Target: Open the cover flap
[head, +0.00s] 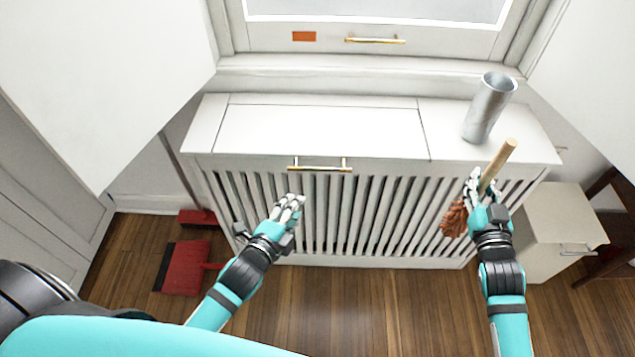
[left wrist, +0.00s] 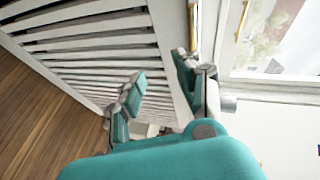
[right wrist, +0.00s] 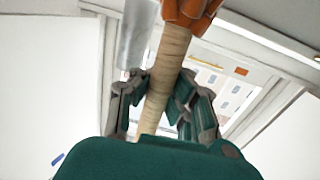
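The cover flap (head: 320,128) is a white panel in the top of a slatted white radiator cover, lying flat and closed. Its gold bar handle (head: 320,166) is at the front edge; a gold bar also shows in the left wrist view (left wrist: 192,25). My left gripper (head: 289,206) is just below and in front of the handle, apart from it, with its fingers spread and empty. My right gripper (head: 480,188) is shut on the wooden stick of a brown duster (head: 453,219), in front of the cover's right end. The duster also shows in the right wrist view (right wrist: 168,62).
A grey metal cylinder (head: 489,107) stands on the cover's right end, beside the flap. A window with a gold handle (head: 375,40) is behind. A red dustpan (head: 183,267) lies on the floor at left. A white cabinet (head: 560,235) stands at right.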

